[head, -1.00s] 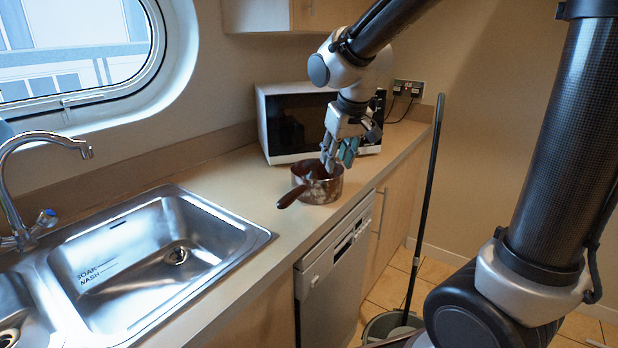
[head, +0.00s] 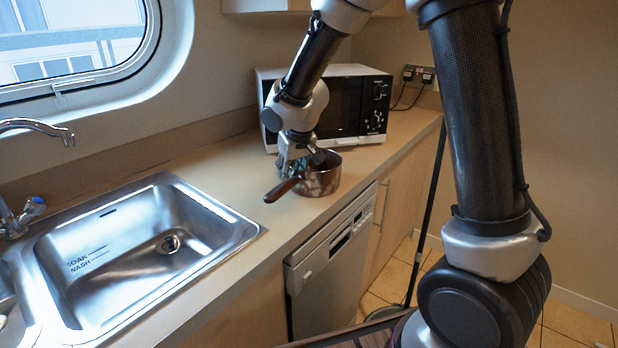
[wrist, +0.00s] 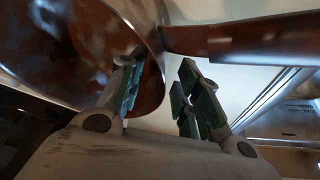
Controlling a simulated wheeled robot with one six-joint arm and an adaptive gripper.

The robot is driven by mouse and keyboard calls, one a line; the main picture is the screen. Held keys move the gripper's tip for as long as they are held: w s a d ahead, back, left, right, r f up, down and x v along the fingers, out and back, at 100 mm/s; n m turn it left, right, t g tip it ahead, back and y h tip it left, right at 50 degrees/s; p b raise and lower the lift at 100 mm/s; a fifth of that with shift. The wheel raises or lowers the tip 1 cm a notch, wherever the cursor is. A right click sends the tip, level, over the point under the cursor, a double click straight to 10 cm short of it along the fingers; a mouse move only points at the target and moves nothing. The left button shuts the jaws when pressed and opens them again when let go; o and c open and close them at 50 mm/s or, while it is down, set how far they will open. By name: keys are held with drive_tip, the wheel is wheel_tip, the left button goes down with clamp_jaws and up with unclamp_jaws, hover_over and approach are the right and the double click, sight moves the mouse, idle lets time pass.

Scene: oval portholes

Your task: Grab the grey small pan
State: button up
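The small pan (head: 322,182) stands on the counter in front of the microwave. It looks brownish grey with a dark reddish handle (head: 281,190) pointing left toward the sink. My gripper (head: 291,168) is at the pan's left side, by the root of the handle. In the wrist view my gripper (wrist: 160,88) is open, with a clear gap between its fingers. There the pan (wrist: 80,45) fills the upper left, behind the left finger, and the handle (wrist: 240,40) runs right, beyond the fingertips. I cannot tell whether a finger touches the pan.
The microwave (head: 352,108) stands close behind the pan and my wrist. A steel sink (head: 150,240) with a tap (head: 35,128) is to the left. The counter (head: 225,165) between sink and microwave is clear. A dishwasher (head: 330,262) is below the counter's front edge.

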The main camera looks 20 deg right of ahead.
drive_tip(key=shift+f, duration=0.15)
clamp_jaws()
drive_tip(key=shift+w, duration=0.1)
